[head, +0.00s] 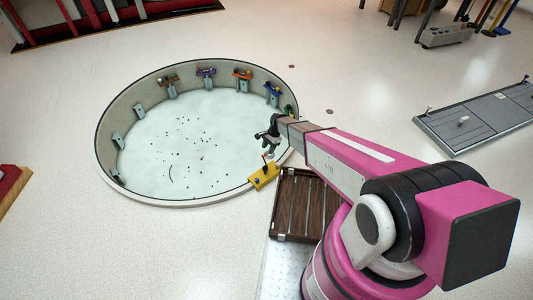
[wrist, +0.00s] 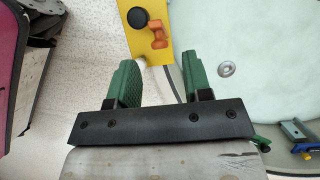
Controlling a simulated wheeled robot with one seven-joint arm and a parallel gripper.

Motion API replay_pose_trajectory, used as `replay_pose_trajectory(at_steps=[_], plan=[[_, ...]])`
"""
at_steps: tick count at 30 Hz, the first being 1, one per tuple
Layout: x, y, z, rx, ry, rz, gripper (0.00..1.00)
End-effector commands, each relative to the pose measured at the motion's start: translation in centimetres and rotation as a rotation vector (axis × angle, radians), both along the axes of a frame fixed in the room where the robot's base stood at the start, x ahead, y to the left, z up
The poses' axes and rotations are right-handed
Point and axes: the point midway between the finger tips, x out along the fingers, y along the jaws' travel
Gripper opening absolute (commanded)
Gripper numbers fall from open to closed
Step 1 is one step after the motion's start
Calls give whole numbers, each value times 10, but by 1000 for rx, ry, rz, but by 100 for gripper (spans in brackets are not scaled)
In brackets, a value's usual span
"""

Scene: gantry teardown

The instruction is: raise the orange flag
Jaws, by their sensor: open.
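A yellow box (head: 262,178) sits at the near right rim of the round pit. In the wrist view the yellow box (wrist: 135,45) carries a round black knob (wrist: 139,18) and a small orange flag (wrist: 157,35). In the head view the small flag (head: 265,158) shows above the box, just below my gripper (head: 268,145). In the wrist view my gripper (wrist: 162,65) is open and empty, its green fingers apart. The flag lies beyond the fingertips, roughly in line with the gap between them.
The round pit (head: 97,140) has several coloured brackets along its inner wall, including an orange one (head: 243,74). A brown slatted crate (head: 305,205) stands near my arm. A grey panel (head: 480,120) lies at right.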

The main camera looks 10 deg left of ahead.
Motion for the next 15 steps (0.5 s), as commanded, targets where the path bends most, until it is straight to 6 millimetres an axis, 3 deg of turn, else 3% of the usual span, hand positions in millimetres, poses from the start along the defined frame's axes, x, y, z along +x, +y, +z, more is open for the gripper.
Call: replay_pose_trajectory(at_steps=[6,15], plan=[[-8,7,-25,1,1,1,45],[-11,9,-33,1,1,1,45]])
